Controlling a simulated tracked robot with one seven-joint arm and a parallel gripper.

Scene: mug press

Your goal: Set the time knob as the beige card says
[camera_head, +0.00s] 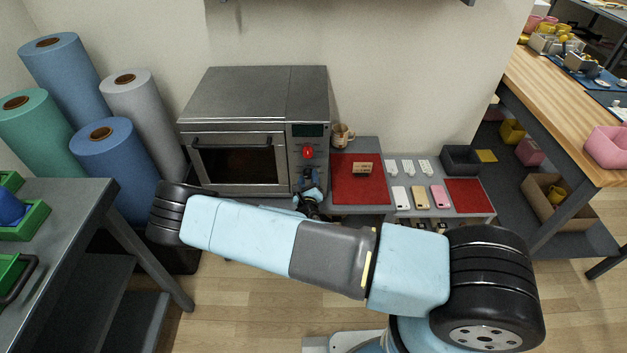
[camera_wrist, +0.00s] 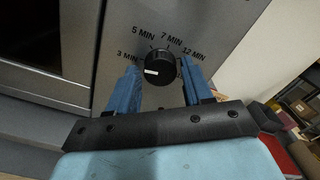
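The black time knob (camera_wrist: 160,67) is on the oven front, with labels 3 MIN, 5 MIN, 7 MIN and 12 MIN around it; another mark at right is mostly hidden by a finger. Its white mark is at its left, slightly below the 3 MIN label. My gripper (camera_wrist: 160,85) is open, with blue fingers on either side of the knob and gaps visible. In the head view, my gripper (camera_head: 309,182) is at the oven's control panel. A small beige card (camera_head: 362,168) with dark marks is on a red mat; its writing is too small to read.
The grey oven (camera_head: 236,163) has its door shut and a red button (camera_head: 308,152) on its panel. A mug (camera_head: 342,134) stands right of it. White, beige and pink flat items (camera_head: 420,198) lie beside the red mat (camera_head: 345,192). Fabric rolls (camera_head: 145,120) stand at left.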

